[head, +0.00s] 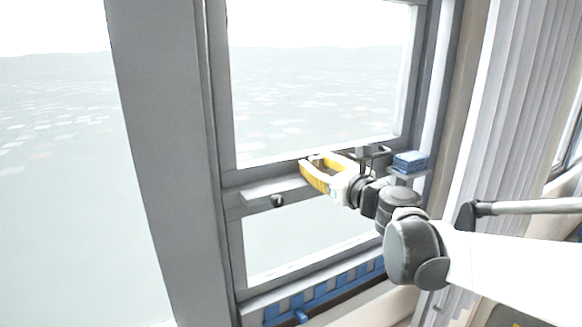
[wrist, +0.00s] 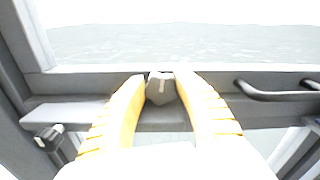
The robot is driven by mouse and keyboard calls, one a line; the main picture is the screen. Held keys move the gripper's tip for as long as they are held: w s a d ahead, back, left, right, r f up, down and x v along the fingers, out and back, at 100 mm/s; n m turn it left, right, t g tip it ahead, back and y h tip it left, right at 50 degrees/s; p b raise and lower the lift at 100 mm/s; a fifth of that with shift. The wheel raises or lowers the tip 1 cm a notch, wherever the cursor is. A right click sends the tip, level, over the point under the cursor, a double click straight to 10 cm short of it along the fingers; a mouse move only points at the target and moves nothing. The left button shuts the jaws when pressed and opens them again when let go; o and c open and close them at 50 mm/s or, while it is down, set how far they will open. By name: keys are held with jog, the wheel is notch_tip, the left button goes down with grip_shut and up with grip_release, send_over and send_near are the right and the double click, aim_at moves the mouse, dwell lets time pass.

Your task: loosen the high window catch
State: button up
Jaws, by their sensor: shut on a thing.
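The window catch (wrist: 161,89) is a small grey, faceted knob on the window's middle rail, with a pale mark on its face. My gripper (wrist: 160,79) has two yellow ribbed fingers, one on each side of the catch, and is shut on it. In the head view my gripper (head: 307,161) reaches from the right to the middle rail (head: 262,188). There the catch is mostly hidden by the fingers, so its contact cannot be seen well.
A dark knob (head: 277,200) sticks out below the rail on the left. A dark bar handle (wrist: 275,93) is close on the right. A blue block (head: 410,161) rests on a small ledge right of my gripper. Pleated curtains (head: 505,90) hang further right.

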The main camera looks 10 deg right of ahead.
jog(key=shift+n, duration=0.7)
jog(key=o, duration=0.9)
jog(key=v, duration=1.2)
